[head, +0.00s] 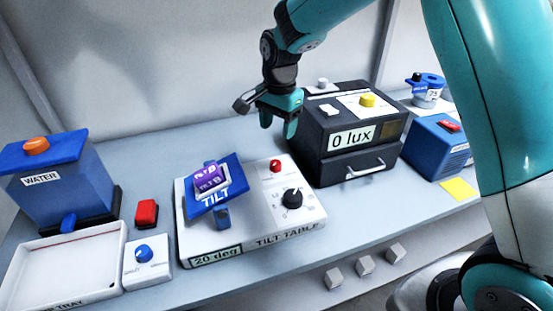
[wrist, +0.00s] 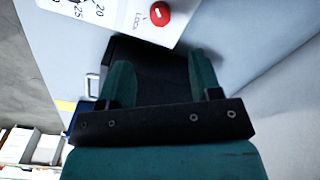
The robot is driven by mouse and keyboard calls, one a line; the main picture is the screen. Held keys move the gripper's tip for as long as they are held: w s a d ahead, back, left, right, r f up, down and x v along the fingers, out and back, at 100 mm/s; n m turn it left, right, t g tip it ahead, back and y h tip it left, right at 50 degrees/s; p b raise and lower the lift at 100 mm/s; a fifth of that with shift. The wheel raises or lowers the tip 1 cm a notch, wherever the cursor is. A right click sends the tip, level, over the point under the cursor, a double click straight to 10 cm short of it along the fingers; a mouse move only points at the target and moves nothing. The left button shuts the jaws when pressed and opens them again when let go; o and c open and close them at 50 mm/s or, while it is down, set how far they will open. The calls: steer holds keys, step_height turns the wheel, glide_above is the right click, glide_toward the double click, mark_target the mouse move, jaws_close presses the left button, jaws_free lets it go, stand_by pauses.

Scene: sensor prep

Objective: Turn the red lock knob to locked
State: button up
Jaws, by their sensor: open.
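The red lock knob (head: 275,166) sits on the top face of the white tilt table (head: 262,243), behind the black dial (head: 292,198). In the wrist view the red knob (wrist: 160,13) is near the top edge, with a pale bar mark on it and lettering beside it. My gripper (head: 278,128) is open and empty. It hangs above and behind the knob, beside the dark lux box, apart from the knob. In the wrist view my two fingers (wrist: 160,68) point toward the knob with a gap between them and it.
The dark box reading 0 lux (head: 310,145) stands close to the right of my gripper. The tilted blue platform (head: 228,180) carries a purple block (head: 208,177). A blue water tank (head: 60,185) and a white tray (head: 110,262) are left; a blue box (head: 436,147) is right.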

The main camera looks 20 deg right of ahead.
mark_target(276, 162)
steer(key=f, duration=0.5)
steer(key=f+p, duration=0.1)
steer(key=f, duration=0.5)
steer(key=shift+w+a+f, duration=0.15)
steer(key=shift+w+f, duration=0.05)
steer(key=c, duration=0.9)
